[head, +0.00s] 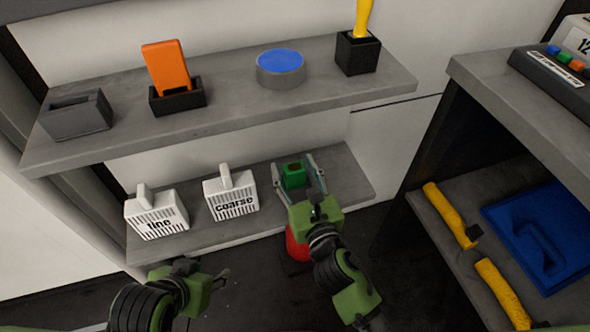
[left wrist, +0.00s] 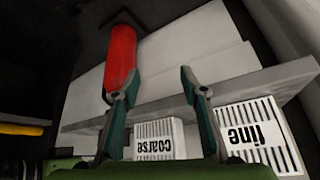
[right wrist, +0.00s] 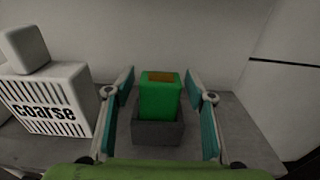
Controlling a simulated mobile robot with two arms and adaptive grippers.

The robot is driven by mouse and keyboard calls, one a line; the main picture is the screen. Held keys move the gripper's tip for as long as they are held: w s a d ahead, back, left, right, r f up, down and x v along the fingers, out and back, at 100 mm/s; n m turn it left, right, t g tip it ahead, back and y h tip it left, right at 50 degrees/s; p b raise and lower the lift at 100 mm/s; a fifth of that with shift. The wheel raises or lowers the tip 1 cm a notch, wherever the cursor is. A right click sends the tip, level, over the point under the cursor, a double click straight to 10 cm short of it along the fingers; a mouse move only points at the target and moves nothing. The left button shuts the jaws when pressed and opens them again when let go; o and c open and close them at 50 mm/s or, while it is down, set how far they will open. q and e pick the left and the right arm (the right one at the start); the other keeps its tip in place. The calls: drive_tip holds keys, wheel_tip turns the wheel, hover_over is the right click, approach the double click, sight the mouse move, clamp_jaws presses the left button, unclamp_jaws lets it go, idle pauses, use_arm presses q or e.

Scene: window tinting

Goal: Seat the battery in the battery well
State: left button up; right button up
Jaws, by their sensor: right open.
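The green battery (head: 294,175), a block with a brown-orange patch on top, stands upright in a small grey open-topped box (right wrist: 157,133) on the lower shelf. I cannot tell whether this box is the battery well or how deep the battery sits. My right gripper (head: 297,174) is open, with one finger on each side of the battery (right wrist: 160,97) and gaps visible in the right wrist view. My left gripper (head: 222,277) is open and empty in front of the lower shelf. Its fingers also show apart in the left wrist view (left wrist: 152,82).
White "fine" (head: 157,216) and "coarse" (head: 231,195) blocks stand left of the battery. The upper shelf (head: 225,113) overhangs, carrying a grey slotted box (head: 77,115), an orange piece (head: 166,68) and a blue-topped disc (head: 281,66). A red cylinder (head: 297,245) stands below.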

drive_tip(key=v, duration=0.5)
drive_tip(key=shift+s, duration=0.1)
drive_tip(key=shift+v, duration=3.4)
drive_tip(key=d+f+m+g+h, duration=0.2)
drive_tip(key=d+m+h, duration=0.1)
drive_tip(key=d+m, duration=0.55)
drive_tip(key=d+f+m+g+h, duration=0.1)
drive_tip(key=d+f+m+h, duration=0.3)
drive_tip(key=m, duration=0.8)
use_arm(q)
drive_tip(key=shift+w+d+r+t, duration=0.15)
drive_tip(key=shift+w+r+t, duration=0.05)
drive_tip(key=shift+w, duration=0.2)
drive_tip(key=shift+w+d+r+t, duration=0.1)
drive_tip(key=shift+w+r+t, duration=0.1)
drive_tip(key=shift+w, duration=0.2)
use_arm(e)
drive_tip(key=s+d+f+m+g+y, duration=0.2)
drive_tip(key=s+f+m+g, duration=0.2)
drive_tip(key=m, duration=1.3)
drive_tip(key=s+g, duration=0.2)
drive_tip(key=s, duration=0.1)
drive_tip(key=shift+s+f+g+y, duration=0.25)
drive_tip(key=shift+s+g+y, duration=0.05)
